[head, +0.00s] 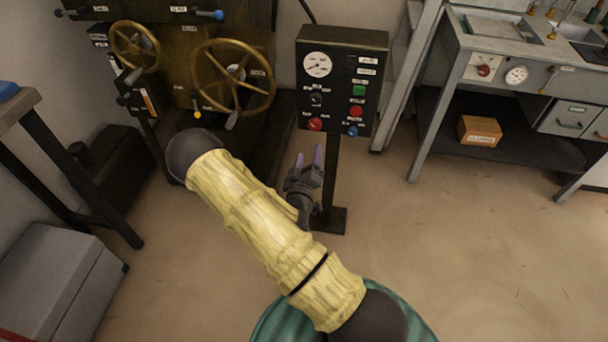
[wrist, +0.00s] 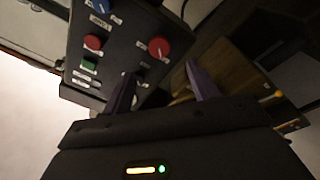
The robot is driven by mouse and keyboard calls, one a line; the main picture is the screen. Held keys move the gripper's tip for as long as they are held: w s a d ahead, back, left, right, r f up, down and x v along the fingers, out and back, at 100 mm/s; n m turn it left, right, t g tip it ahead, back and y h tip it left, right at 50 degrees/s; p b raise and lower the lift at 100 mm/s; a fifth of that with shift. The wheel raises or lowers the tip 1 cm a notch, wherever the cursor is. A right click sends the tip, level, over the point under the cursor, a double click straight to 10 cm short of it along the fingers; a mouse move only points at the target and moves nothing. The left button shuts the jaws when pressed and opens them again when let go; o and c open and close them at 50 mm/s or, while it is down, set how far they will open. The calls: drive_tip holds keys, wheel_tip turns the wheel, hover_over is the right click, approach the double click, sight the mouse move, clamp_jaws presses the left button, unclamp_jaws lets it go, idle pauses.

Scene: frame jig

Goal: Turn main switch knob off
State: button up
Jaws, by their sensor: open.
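A black control box (head: 342,55) stands on a post and carries a red round knob (head: 315,124) at its lower left, a black selector knob (head: 316,99), a green button (head: 358,90), a red button (head: 356,111) and a blue knob (head: 352,131). The labels are too small to read, so I cannot tell which is the main switch. My gripper (head: 309,158) is open and empty, just below and in front of the box. In the wrist view the box is upside down; the red knob (wrist: 158,47) shows beyond and between the fingertips (wrist: 160,76), apart from them.
A machine with brass handwheels (head: 233,77) stands left of the box. A grey bench (head: 515,55) with another red knob (head: 483,70) and a gauge is at right, with a cardboard box (head: 479,131) beneath. A table and grey case (head: 55,285) are at left. Floor at right is clear.

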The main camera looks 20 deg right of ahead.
drive_tip(key=v, duration=0.6)
drive_tip(key=shift+s, duration=0.35)
drive_tip(key=shift+a, duration=0.15)
drive_tip(key=s+a+r+m+g+y, duration=0.3)
drive_tip(key=a+m+g+y, duration=0.2)
drive_tip(key=a+g+y, duration=0.4)
drive_tip(key=s+r+n+g+y, duration=0.2)
drive_tip(key=s+r+g, duration=0.2)
drive_tip(key=s+r, duration=0.45)
drive_tip(key=w+r+p+v, duration=0.1)
drive_tip(key=w+p+v, duration=0.2)
drive_tip(key=p+v, duration=1.1)
drive_tip(key=w+p+v, duration=0.3)
drive_tip(key=p+v, duration=1.2)
drive_tip(key=p, duration=0.1)
drive_tip(key=shift+r+n, duration=0.3)
drive_tip(key=shift+r, duration=0.2)
